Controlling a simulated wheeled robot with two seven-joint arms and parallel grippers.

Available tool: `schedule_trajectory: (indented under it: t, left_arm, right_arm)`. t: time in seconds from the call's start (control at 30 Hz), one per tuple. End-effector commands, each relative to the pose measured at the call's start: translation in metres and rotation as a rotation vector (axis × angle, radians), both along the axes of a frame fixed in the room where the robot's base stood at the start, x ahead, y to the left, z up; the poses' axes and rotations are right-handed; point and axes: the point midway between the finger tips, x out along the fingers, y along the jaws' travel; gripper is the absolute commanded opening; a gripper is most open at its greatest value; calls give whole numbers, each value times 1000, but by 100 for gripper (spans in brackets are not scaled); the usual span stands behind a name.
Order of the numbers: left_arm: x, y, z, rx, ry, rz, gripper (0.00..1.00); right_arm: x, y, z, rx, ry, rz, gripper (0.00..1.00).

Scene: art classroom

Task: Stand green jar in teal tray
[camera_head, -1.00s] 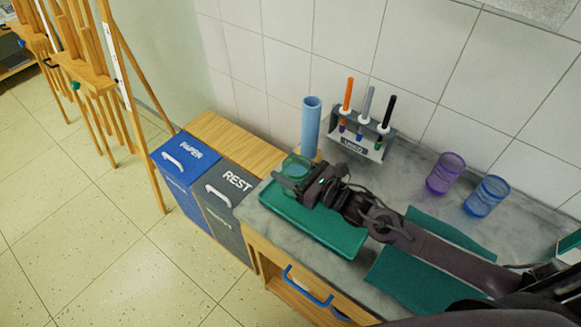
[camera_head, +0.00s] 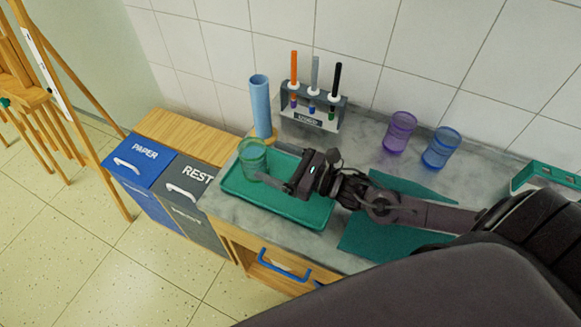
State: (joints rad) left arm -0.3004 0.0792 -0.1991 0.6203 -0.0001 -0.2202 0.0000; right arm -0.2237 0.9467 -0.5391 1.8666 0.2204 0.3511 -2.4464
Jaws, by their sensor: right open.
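The green jar (camera_head: 252,155) is see-through and stands upright in the back left corner of the teal tray (camera_head: 280,212). The tray lies on the grey counter, near its left end. My right gripper (camera_head: 286,186) is just right of the jar, over the tray, with its fingers pointing left. It is open and holds nothing; a small gap seems to show between its fingers and the jar. My right gripper and wrist hide part of the tray's right side. My left gripper is not in view.
A blue cylinder (camera_head: 261,104) stands behind the tray, beside a marker rack (camera_head: 312,118). A purple jar (camera_head: 399,132) and a blue jar (camera_head: 441,148) stand at the back right. Teal sheets (camera_head: 375,240) lie under my right arm. Two bins (camera_head: 140,160) stand left of the counter.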

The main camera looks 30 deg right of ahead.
Motion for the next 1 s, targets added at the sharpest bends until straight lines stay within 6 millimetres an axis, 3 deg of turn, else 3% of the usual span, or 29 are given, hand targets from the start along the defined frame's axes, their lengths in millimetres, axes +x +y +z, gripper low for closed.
schedule_trajectory:
  t: [0.1,0.3,1.0]
  left_arm:
    - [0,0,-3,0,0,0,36]
    - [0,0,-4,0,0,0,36]
    - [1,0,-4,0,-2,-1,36]
  right_arm:
    - [-18,-12,-1,-3,3,3,78]
    - [-32,-24,0,-1,1,1,78]
    - [-34,-26,1,1,-2,2,78]
